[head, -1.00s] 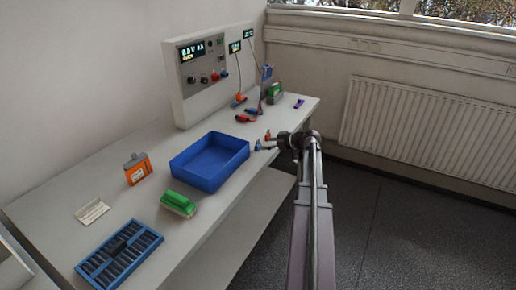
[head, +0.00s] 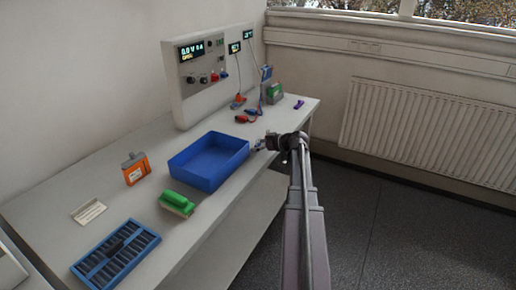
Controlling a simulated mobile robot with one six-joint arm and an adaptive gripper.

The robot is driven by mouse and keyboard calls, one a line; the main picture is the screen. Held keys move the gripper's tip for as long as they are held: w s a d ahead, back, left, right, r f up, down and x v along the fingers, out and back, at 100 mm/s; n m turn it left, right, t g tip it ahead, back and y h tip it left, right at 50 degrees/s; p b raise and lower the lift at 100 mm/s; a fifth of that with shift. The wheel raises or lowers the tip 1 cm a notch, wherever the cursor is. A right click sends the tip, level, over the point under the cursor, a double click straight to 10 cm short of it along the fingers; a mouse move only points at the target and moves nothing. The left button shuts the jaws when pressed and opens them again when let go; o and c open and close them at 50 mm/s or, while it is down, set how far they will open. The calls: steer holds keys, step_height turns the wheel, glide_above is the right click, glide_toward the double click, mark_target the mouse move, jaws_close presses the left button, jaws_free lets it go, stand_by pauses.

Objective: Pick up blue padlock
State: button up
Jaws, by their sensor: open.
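A small blue object (head: 258,145), which looks like the blue padlock, sits near the front edge of the white table, just right of the blue tray. It is tiny here and partly covered by my gripper. My gripper (head: 265,143) is open and reaches in from the right, low over the table edge, its fingers at or right beside the blue object. I cannot tell whether the fingers are around it or touching it.
The blue tray (head: 207,184) is empty, close left of my gripper. Red clips (head: 248,116) with cables lie behind. A green-topped block (head: 177,204), an orange bottle-like pack (head: 136,169) and a blue slotted rack (head: 152,232) stand left. A purple item (head: 299,104) lies far right.

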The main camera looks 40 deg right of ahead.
stand_by(0.3)
jaws_close()
steer(key=shift+r, duration=0.25)
step_height(320, 180, up, 3)
steer(key=p, duration=0.3)
steer(key=shift+s+r+p, duration=0.15)
steer(key=shift+r+p, duration=0.2)
steer(key=shift+p, duration=0.2)
steer(key=s+a, duration=0.2)
steer(key=s, duration=0.5)
steer(key=s+a, duration=0.3)
steer(key=s, duration=0.4)
steer(key=shift+s+a+r+p, duration=0.25)
steer(key=shift+s+r+p, duration=0.15)
steer(key=shift+r+p, duration=0.05)
step_height(320, 180, up, 7)
steer(key=p, duration=0.7)
steer(key=shift+r, duration=0.15)
